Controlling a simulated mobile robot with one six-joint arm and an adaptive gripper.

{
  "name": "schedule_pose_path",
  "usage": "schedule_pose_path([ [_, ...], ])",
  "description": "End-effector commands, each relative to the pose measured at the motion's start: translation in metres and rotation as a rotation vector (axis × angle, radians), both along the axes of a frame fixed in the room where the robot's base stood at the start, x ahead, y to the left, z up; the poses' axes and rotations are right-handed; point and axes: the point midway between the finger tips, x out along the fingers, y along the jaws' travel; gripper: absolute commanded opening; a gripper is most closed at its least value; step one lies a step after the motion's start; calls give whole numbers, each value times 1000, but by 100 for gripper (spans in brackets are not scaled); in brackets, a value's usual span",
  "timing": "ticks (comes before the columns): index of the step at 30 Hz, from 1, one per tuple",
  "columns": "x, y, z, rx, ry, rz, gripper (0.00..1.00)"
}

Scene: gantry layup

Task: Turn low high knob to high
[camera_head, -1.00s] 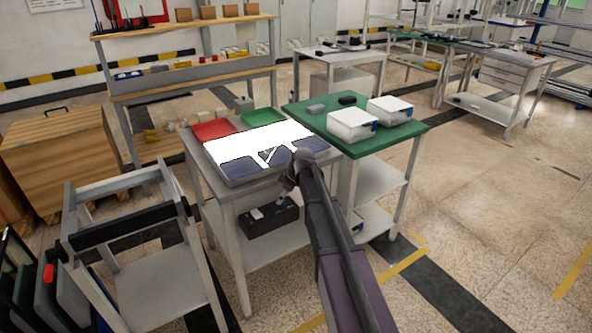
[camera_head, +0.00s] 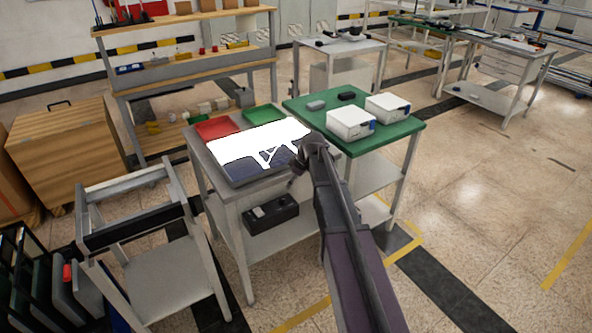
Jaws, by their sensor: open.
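No knob with low and high marks can be made out at this size. A dark box (camera_head: 271,214) with a small pale patch on its left part sits under the top of the grey table, at its front; it may carry controls, but I cannot tell. My arm reaches in from the bottom and bends at the table's front right corner. My gripper (camera_head: 295,184) is small and partly hidden below that bend, just above the box's right end in the picture. It is open, and I see nothing held in it.
The grey table (camera_head: 222,179) carries a white sheet with dark pieces, a red tray (camera_head: 216,128) and a green tray (camera_head: 262,115). A green-topped table (camera_head: 372,143) with two white boxes stands close right. A grey frame cart (camera_head: 160,262) stands left. Floor at right is clear.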

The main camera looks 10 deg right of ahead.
Motion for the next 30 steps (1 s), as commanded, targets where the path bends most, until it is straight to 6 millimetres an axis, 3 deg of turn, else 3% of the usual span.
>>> schedule_pose_path([
  [7, -6, -7, 26, 0, 0, 0, 76],
  [30, -1, -10, 21, 0, 0, 95, 76],
])
